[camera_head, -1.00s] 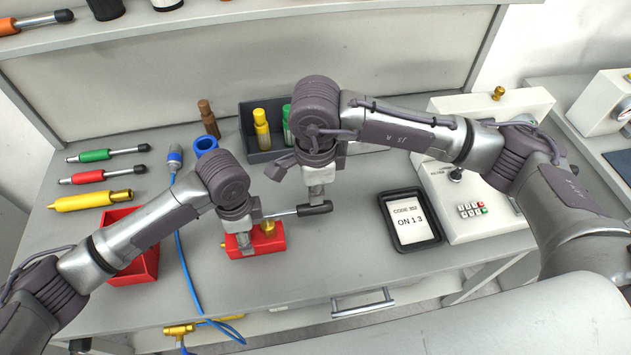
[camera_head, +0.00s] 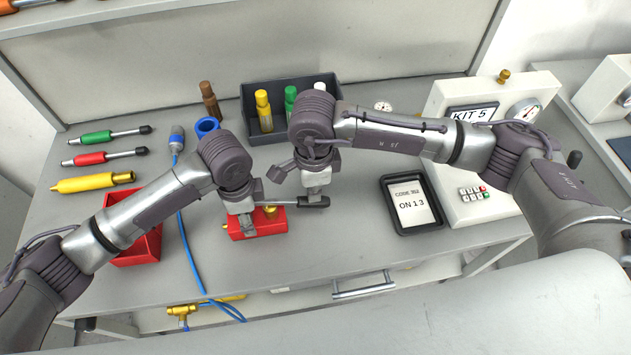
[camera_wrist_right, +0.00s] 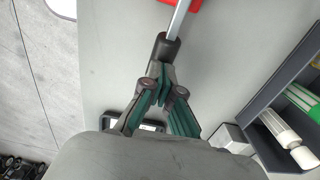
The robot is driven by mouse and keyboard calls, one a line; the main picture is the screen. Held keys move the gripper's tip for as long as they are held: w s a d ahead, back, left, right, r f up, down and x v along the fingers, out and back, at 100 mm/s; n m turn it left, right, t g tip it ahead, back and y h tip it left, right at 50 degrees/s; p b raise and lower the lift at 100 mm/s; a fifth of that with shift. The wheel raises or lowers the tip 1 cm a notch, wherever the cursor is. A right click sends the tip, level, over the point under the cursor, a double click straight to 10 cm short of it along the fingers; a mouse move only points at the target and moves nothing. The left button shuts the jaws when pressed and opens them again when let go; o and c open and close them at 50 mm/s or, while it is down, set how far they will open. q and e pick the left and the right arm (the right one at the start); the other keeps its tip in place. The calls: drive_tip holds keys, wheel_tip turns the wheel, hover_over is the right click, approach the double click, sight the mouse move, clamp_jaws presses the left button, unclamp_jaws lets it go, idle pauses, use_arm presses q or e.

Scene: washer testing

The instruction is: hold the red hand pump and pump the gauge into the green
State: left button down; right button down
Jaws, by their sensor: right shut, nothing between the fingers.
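The red hand pump (camera_head: 272,225) lies on the bench, with a brass fitting (camera_head: 270,210) on top. Its lever ends in a black grip (camera_head: 313,201). My left gripper (camera_head: 241,228) is down at the left part of the red body; its fingertips are too hidden to tell open from shut. My right gripper (camera_head: 314,196) is at the black grip; its fingers (camera_wrist_right: 160,82) are closed together at the grip's end in the wrist view, with nothing between them. A round gauge (camera_head: 525,109) on the white box is partly visible; its needle is too small to read.
A black tray (camera_head: 437,222) with a code card lies right of the pump. A red bin (camera_head: 150,240), a blue hose (camera_head: 190,260) and several tools lie left. A dark bin (camera_head: 325,87) with colored bottles stands behind.

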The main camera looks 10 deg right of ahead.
drive_tip(key=shift+f, duration=0.6)
drive_tip(key=shift+d+r, duration=0.2)
drive_tip(key=shift+r, duration=1.55)
drive_tip(key=shift+d+r, duration=0.2)
drive_tip(key=shift+r, duration=1.55)
use_arm(q)
drive_tip(key=shift+c, duration=1.2)
unclamp_jaws()
wheel_tip(320, 180, up, 12)
drive_tip(key=shift+r, duration=0.1)
